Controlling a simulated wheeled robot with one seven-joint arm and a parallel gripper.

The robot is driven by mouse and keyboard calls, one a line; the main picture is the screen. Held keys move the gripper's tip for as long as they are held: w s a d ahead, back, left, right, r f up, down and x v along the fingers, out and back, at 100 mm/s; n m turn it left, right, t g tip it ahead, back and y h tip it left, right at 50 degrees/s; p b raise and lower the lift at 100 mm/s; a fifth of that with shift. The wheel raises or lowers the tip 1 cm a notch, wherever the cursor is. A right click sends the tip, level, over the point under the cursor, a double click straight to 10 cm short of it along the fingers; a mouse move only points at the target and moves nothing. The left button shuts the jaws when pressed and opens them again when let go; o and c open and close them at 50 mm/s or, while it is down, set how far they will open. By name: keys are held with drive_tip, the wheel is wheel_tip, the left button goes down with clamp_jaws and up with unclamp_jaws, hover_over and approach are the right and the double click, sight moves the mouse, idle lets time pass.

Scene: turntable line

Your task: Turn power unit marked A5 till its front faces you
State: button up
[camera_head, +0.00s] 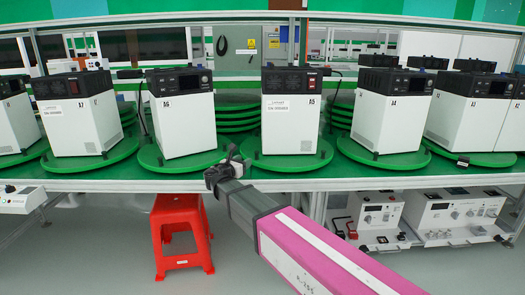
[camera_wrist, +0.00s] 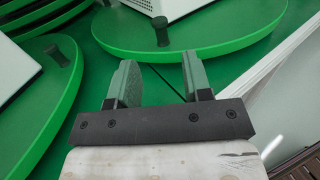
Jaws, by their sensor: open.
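Power unit A5 (camera_head: 290,122) is a white box with a dark top, upright on a green turntable (camera_head: 286,164) at the centre of the head view. The face toward me has a white sticker, the A5 mark at upper right, and a reddish patch in the dark band; no display shows on it. My gripper (camera_head: 226,167) is at the turntable's front left, beside its rim. In the wrist view my gripper (camera_wrist: 157,82) is open and empty, apart from a dark peg (camera_wrist: 160,31) standing on the disc that seems to be A5's (camera_wrist: 215,48).
Unit A6 (camera_head: 185,124) stands left on its own turntable (camera_head: 160,165); A4 (camera_head: 392,122) stands right. A7 (camera_head: 78,128) and more units line the green table. Stacked green discs (camera_head: 238,118) lie behind. A red stool (camera_head: 181,235) stands below.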

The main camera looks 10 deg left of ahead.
sight(256, 153)
drive_tip(key=x, duration=1)
drive_tip(key=shift+w+d, duration=0.1)
drive_tip(key=shift+w, duration=0.3)
clamp_jaws()
